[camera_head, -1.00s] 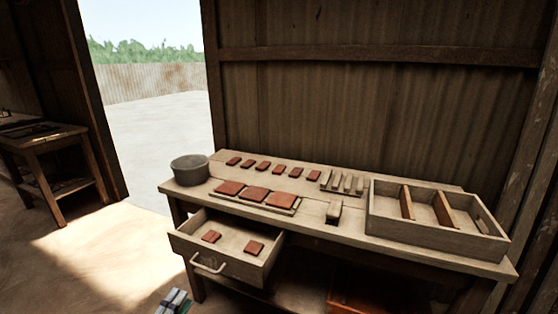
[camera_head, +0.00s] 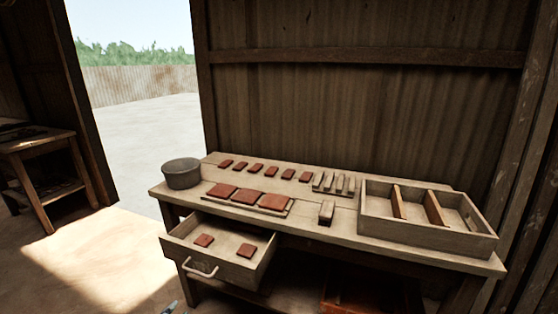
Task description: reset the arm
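Only a small tip of what looks like my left gripper (camera_head: 169,307) shows at the bottom edge, below the open drawer (camera_head: 222,262) and apart from it. Whether its fingers are open or shut is hidden. My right gripper is out of view. The workbench (camera_head: 345,236) stands ahead with the drawer pulled out at its front left. Two red tiles lie in the drawer, one at the left (camera_head: 204,240) and one at the right (camera_head: 246,250).
On the bench are a grey pot (camera_head: 182,173), a back row of several small red tiles, three larger tiles (camera_head: 247,198) on a board, several pale blocks, a single block (camera_head: 326,213) and a divided wooden tray (camera_head: 430,237). A side table (camera_head: 40,143) stands left.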

